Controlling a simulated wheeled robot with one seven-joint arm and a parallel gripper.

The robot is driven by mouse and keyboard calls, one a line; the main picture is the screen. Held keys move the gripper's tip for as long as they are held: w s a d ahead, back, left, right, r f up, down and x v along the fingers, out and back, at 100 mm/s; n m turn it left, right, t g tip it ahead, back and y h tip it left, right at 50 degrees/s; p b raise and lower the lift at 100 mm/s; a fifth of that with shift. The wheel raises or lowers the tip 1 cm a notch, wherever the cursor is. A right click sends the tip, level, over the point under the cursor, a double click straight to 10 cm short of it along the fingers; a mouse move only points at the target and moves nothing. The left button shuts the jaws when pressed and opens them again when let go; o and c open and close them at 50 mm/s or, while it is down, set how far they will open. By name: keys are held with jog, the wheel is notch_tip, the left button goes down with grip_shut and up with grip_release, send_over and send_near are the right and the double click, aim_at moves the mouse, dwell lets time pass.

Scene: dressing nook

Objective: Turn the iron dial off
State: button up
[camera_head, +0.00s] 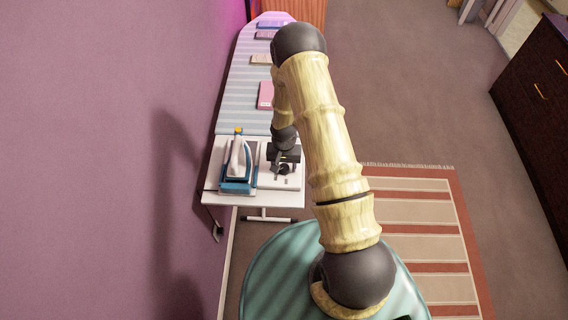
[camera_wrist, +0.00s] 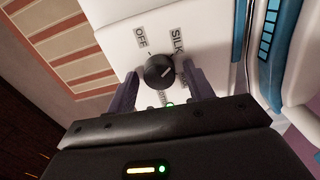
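The iron dial (camera_wrist: 160,70) is a round black knob with a pale pointer mark, set on a white panel (camera_wrist: 120,33) printed with OFF, SILK and other partly hidden labels. The pointer does not line up with OFF; its exact setting is unclear. In the wrist view my gripper (camera_wrist: 161,74) is open, its dark fingers on either side of the knob with small gaps. In the head view my gripper (camera_head: 284,160) is over the panel, right of the white and blue iron (camera_head: 238,165), and mostly hides the dial. A small green light (camera_wrist: 169,105) shows near the knob.
The iron stands close by on the white end (camera_head: 211,185) of the ironing board (camera_head: 238,95). Several small boxes or books, one pink (camera_head: 265,95), lie farther along the board. A purple wall (camera_head: 90,140) is at left; a striped rug (camera_head: 415,225) is at right.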

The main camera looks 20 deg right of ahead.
jog(key=c, duration=0.8)
jog(key=shift+n+b, duration=0.35)
jog(key=shift+n, duration=0.15)
jog(key=n+b, duration=0.1)
jog(key=n, duration=0.1)
jog(key=shift+w+f+n+b, duration=0.1)
jog(key=shift+n+b, duration=0.2)
jog(key=shift+b, duration=0.05)
jog(key=n+b, duration=0.1)
jog(key=n, duration=0.2)
jog(key=shift+n+b, duration=0.3)
jog(key=n+b, duration=0.1)
jog(key=n, duration=0.2)
jog(key=shift+n, duration=1.9)
jog(key=shift+r, duration=0.2)
